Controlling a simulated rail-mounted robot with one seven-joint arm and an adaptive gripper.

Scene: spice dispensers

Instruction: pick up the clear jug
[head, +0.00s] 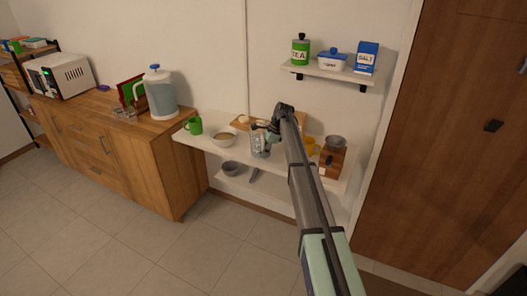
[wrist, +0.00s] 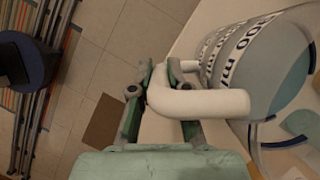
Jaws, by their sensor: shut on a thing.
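The clear jug (head: 260,147) is at the white wall table, right of a bowl. In the wrist view the jug (wrist: 235,62) lies sideways across the picture, with dark measuring marks and a thick white handle (wrist: 195,103). My gripper (head: 267,128) reaches it from the right. In the wrist view my gripper (wrist: 163,85) has its green fingers closed on the handle, one on each side. I cannot tell whether the jug's base touches the table. My arm hides part of the table behind it.
A green mug (head: 194,126) and a bowl (head: 224,138) stand left of the jug. A yellow cup (head: 310,146) and a grey bowl (head: 335,142) are to the right. A wall shelf (head: 325,73) with tins is above. The floor in front is clear.

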